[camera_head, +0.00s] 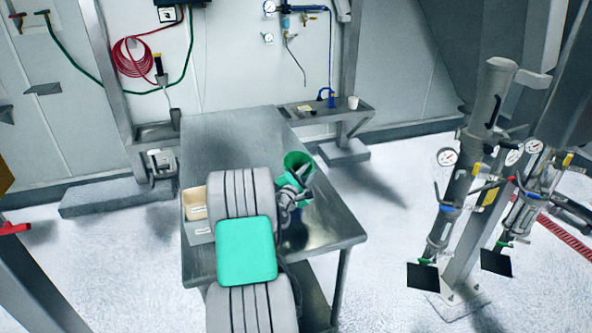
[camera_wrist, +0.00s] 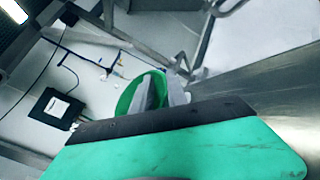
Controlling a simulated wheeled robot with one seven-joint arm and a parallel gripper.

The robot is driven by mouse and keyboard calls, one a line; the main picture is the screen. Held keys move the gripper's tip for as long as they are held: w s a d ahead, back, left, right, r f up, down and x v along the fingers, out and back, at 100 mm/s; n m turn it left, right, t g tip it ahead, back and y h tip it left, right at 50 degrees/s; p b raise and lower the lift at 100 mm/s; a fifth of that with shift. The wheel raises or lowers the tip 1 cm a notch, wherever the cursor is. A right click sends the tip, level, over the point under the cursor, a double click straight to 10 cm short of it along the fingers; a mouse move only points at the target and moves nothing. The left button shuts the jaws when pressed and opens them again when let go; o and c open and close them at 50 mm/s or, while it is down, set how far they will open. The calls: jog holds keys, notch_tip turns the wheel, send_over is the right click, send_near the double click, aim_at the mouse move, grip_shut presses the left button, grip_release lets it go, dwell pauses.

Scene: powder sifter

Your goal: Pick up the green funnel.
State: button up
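The green funnel (camera_head: 297,160) shows just beyond my gripper, over the right side of the metal table, with its wide mouth tilted upward. In the wrist view the funnel (camera_wrist: 126,99) is a green ring partly hidden by my fingers. My gripper (camera_wrist: 165,88) has one grey finger in front of the funnel's mouth and the other at its right wall. The fingers are close together with a strip of green wall between them, and they appear shut on it. In the head view my gripper (camera_head: 303,178) is small and partly covered. The funnel's lower end is hidden, so I cannot tell whether it touches the table.
The metal table (camera_head: 215,130) has a bare top toward the back. Light boxes (camera_head: 196,212) stand at its left edge, partly behind my arm. A wall shelf (camera_head: 335,113) holds a white cup (camera_head: 353,102). Sifter equipment (camera_head: 465,170) stands to the right, beyond open floor.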

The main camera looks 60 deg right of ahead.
grip_shut()
jog(key=shift+r, duration=0.1)
dwell(0.3)
